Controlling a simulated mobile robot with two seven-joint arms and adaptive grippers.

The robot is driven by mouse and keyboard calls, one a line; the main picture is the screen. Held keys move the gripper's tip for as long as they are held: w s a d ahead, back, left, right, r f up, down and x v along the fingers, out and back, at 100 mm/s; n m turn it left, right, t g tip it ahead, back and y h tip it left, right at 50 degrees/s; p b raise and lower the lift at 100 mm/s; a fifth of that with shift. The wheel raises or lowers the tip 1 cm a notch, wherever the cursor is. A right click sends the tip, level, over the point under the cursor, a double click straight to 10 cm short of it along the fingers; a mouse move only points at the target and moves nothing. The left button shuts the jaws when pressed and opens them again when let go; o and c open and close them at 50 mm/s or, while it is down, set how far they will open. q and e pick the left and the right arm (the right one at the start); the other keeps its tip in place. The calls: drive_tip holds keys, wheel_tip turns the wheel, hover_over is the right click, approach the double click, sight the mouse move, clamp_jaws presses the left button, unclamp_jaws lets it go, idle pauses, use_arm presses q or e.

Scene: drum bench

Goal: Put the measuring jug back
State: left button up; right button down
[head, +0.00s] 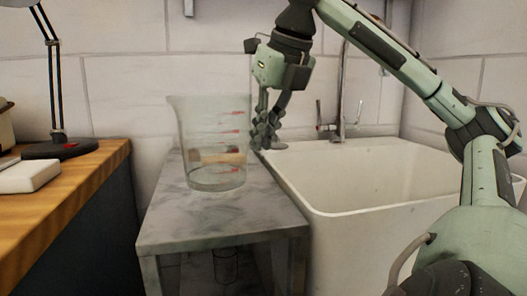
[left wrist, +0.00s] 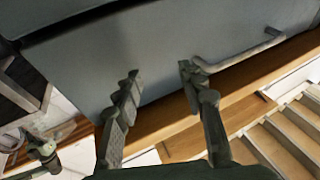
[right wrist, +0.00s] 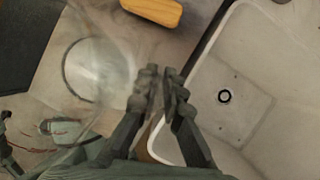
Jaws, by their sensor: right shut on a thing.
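The clear measuring jug (head: 212,135) with red marks is upright at the grey stone-topped stand (head: 165,232). I cannot tell whether its base touches the top or hangs just above it. My right gripper (head: 265,135) is at the jug's right side, by the sink, shut on the jug's handle, which the fingers mostly hide. In the right wrist view the jug (right wrist: 95,70) is a faint clear round shape left of the closed fingers (right wrist: 162,90). My left gripper (left wrist: 158,75) is open and empty in front of a grey cabinet front with a bar handle (left wrist: 240,55).
A white sink (head: 350,220) with a tap (head: 340,125) adjoins the stand on the right. A wooden block (right wrist: 152,10) lies behind the jug. A wooden worktop (head: 85,180) with a lamp (head: 60,148) and a white box (head: 28,176) is at left. The stand's front is clear.

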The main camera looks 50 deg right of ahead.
wheel_tip(320, 180, down, 2)
drive_tip(key=shift+f+b, duration=0.1)
drive_tip(key=shift+b, duration=0.5)
use_arm(q)
drive_tip(key=r+t, duration=0.1)
drive_tip(key=r, duration=0.1)
drive_tip(key=s+r+t, duration=0.1)
drive_tip(key=r, duration=0.1)
drive_tip(key=shift+s+a+t+h, duration=0.2)
drive_tip(key=shift+t+h, duration=0.1)
drive_tip(key=shift+t, duration=0.1)
use_arm(e)
drive_tip(key=shift+f, duration=0.1)
drive_tip(key=c, duration=2.1)
unclamp_jaws()
drive_tip(key=shift+f, duration=0.1)
drive_tip(key=o, duration=0.5)
drive_tip(key=shift+c, duration=0.2)
use_arm(q)
drive_tip(key=shift+r, duration=0.1)
